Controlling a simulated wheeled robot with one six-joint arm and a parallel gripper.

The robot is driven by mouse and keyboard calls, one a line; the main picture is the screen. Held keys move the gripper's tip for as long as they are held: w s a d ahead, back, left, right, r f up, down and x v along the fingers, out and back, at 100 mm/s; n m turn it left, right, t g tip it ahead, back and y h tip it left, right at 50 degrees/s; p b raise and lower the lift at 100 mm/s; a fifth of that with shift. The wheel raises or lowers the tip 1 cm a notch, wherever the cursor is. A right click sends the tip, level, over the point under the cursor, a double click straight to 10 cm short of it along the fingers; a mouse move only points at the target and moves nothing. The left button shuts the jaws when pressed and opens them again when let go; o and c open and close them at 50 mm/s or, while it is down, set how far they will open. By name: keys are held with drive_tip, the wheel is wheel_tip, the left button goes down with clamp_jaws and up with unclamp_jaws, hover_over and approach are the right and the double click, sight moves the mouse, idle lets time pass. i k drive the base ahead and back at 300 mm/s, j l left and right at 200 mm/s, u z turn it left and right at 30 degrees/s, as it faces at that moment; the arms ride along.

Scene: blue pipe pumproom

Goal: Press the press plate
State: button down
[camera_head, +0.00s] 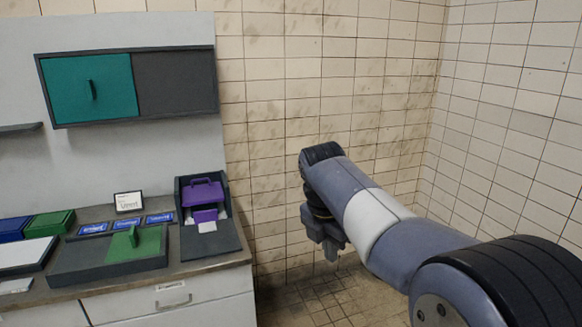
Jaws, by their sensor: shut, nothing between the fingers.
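A dark device (210,241) stands at the right end of the counter. It has a purple part with a handle (203,192) on top, a smaller purple plate (205,215) below that, and a white piece at the bottom. The purple plate looks like the press plate, but I cannot tell for certain. My gripper (331,254) is shut and empty, pointing down in the air to the right of the counter, well apart from the device. The wrist partly hides the fingers.
A dark tray with a green sliding panel (148,240) lies left of the device. A wall cabinet with a teal door (90,88) hangs above. The floor (310,300) right of the counter is clear.

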sight(192, 195)
drive_tip(key=i+l+z, duration=0.15)
drive_tip(key=i, duration=0.85)
drive_tip(key=i+l+z, duration=0.2)
drive_tip(key=i, duration=0.8)
drive_tip(key=i+j+u, duration=0.1)
drive_tip(key=i+u, duration=0.15)
drive_tip(key=u, duration=0.2)
drive_tip(key=i+u, duration=0.3)
drive_tip(key=u, duration=0.15)
drive_tip(key=i+u, duration=0.3)
drive_tip(key=u, duration=0.15)
drive_tip(key=i+l+u, duration=0.2)
drive_tip(key=u, duration=0.25)
drive_tip(key=i+j+u, duration=0.1)
drive_tip(key=i+u, duration=0.35)
drive_tip(key=i+l+u, duration=0.1)
drive_tip(key=i+u, duration=0.3)
